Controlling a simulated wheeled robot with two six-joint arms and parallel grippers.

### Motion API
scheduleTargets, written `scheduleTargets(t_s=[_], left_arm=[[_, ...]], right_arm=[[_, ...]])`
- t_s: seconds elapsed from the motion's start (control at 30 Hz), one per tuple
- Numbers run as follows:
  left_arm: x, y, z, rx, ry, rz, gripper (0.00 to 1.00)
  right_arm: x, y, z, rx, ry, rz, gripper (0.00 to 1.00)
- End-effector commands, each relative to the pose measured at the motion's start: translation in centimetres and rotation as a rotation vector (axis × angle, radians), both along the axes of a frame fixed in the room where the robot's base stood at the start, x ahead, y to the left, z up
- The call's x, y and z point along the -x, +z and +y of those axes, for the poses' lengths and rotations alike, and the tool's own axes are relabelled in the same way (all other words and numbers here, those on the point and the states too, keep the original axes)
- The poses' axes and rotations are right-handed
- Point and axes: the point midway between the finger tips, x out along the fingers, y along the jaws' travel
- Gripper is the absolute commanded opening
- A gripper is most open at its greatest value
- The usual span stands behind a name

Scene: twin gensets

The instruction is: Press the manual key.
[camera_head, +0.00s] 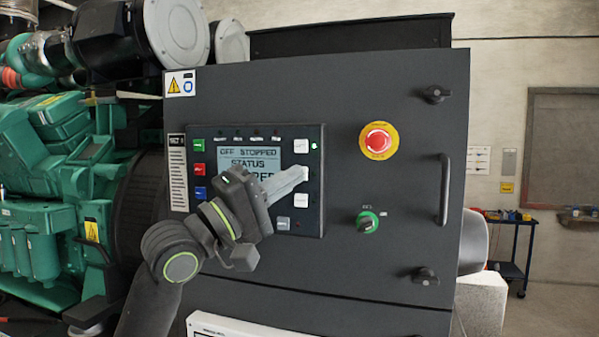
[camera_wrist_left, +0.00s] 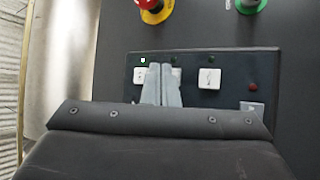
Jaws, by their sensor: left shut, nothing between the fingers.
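The control panel (camera_head: 315,225) on the dark cabinet has a display (camera_head: 245,147) reading "OFF STOPPED" and "STATUS", its lower part covered by my gripper. White keys run down its right side: a top one (camera_head: 300,146), also in the wrist view (camera_wrist_left: 138,78), and a lower one (camera_head: 301,200), also in the wrist view (camera_wrist_left: 209,78). My left gripper (camera_head: 303,174) is shut and empty, its tips at the middle white key between them, which they largely hide. In the wrist view its fingers (camera_wrist_left: 160,78) reach the panel; contact is unclear. Which key is manual cannot be read. My right gripper is out of view.
A red emergency stop (camera_head: 378,141) and a green key switch (camera_head: 367,222) sit right of the panel. A door handle (camera_head: 444,190) stands out further right. A green lamp (camera_head: 314,146) is lit beside the top white key. A green engine (camera_head: 45,200) stands left.

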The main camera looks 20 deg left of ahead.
Motion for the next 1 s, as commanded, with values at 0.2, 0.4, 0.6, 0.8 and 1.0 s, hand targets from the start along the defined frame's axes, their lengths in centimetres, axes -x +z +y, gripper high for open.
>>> scheduleTargets(t_s=[0.2, 0.4, 0.6, 0.8, 1.0], left_arm=[[-0.03, -0.04, 0.00, 0.000, 0.000, 0.000, 0.00], [-0.13, -0.03, -0.01, 0.001, 0.000, 0.001, 0.00], [-0.37, -0.02, -0.01, 0.000, 0.000, 0.001, 0.00], [-0.62, -0.03, -0.03, 0.000, 0.000, 0.001, 0.00], [-0.84, -0.02, -0.03, 0.000, 0.000, 0.001, 0.00]], right_arm=[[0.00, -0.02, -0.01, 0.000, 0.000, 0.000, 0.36], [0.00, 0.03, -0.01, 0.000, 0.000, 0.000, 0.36], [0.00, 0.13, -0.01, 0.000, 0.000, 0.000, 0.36], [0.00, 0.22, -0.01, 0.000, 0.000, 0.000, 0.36], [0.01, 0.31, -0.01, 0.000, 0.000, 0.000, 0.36]])
